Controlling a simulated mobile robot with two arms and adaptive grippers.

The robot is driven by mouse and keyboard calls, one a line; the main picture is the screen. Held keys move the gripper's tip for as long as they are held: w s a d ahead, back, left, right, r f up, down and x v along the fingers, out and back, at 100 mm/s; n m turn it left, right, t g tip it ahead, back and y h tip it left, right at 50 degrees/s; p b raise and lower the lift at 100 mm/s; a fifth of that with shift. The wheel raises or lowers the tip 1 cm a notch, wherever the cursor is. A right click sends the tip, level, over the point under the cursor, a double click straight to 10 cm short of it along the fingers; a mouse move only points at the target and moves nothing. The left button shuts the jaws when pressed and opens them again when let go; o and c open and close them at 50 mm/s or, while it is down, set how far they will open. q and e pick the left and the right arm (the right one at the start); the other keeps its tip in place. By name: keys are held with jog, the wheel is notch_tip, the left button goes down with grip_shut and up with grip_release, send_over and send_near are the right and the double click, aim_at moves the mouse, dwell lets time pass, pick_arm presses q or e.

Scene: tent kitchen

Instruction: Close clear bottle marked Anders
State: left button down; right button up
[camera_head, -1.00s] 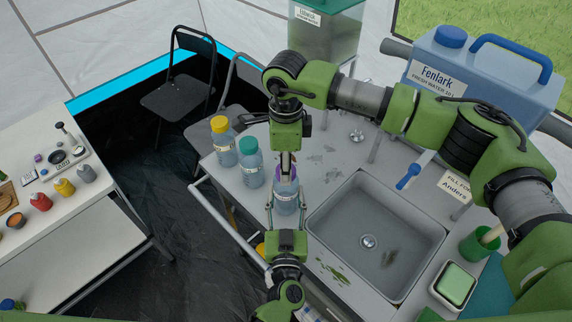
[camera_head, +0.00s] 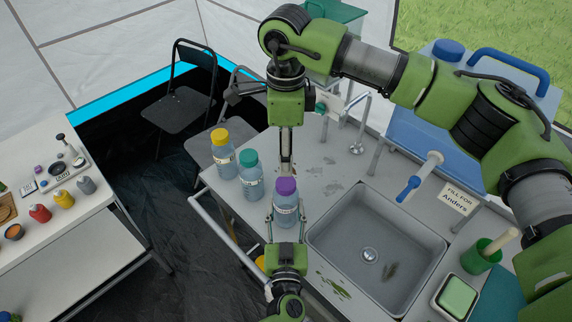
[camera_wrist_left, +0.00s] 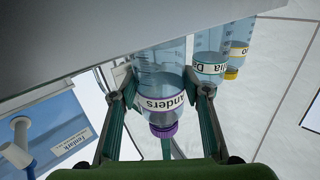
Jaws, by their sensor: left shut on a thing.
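The clear bottle (camera_head: 285,209) stands upright on the counter left of the sink. Its label ends in "nders" in the left wrist view (camera_wrist_left: 160,72). A purple cap (camera_head: 286,186) sits on its neck; it also shows in the left wrist view (camera_wrist_left: 163,130). I cannot tell how tight it is. My left gripper (camera_head: 286,218) is shut around the bottle's body, one finger on each side. My right gripper (camera_head: 287,168) points down just above the cap, apart from it. Its fingers overlap in this view, so their opening is hidden.
A teal-capped bottle (camera_head: 251,178) and a yellow-capped bottle (camera_head: 223,155) stand to the left. A green cup (camera_head: 478,258) stands at the right.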

pick_arm(q)
jog(key=c, duration=1.1)
grip_release()
jog(key=shift+o, duration=0.2)
pick_arm(e)
notch_tip(320, 180, up, 2)
pick_arm(q)
jog(key=s, duration=1.2)
